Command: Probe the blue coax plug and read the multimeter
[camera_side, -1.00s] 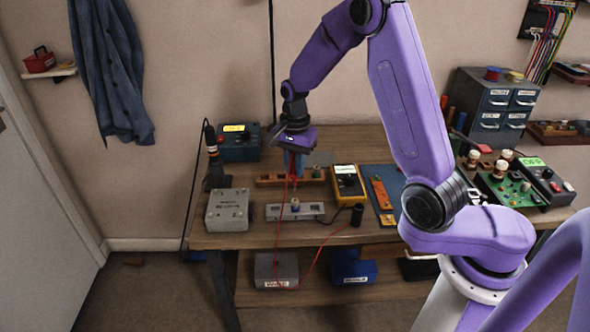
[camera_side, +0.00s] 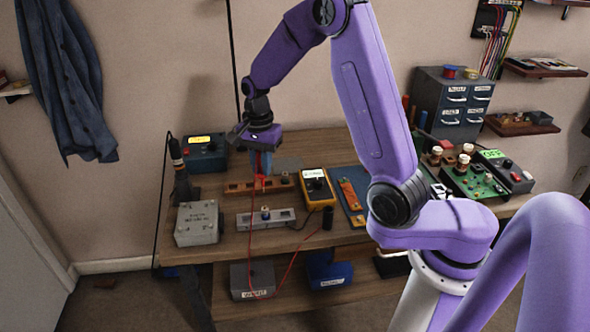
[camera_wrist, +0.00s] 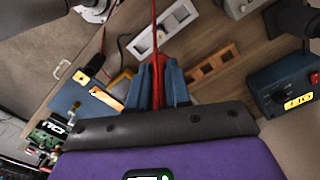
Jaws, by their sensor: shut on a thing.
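My gripper (camera_side: 262,162) is shut on a red probe (camera_side: 260,183), held above the wooden rack (camera_side: 240,189). In the wrist view the red probe (camera_wrist: 157,75) sits between the blue fingers of my gripper (camera_wrist: 159,82). Its red lead runs down past the table's front edge. A small plug (camera_side: 265,213), apparently blue, stands on the grey panel (camera_side: 285,221), in front of and apart from the probe. The yellow multimeter (camera_side: 317,188) lies to the right; its pale display is too small to read. In the wrist view my gripper partly hides it.
A grey box (camera_side: 197,222) and a dark upright holder (camera_side: 184,188) stand at the left. A blue box with a yellow display (camera_side: 205,152) is behind them. A blue mat (camera_side: 350,190) and a black cylinder (camera_side: 328,217) are at the right. A green circuit board (camera_side: 470,183) lies farther right.

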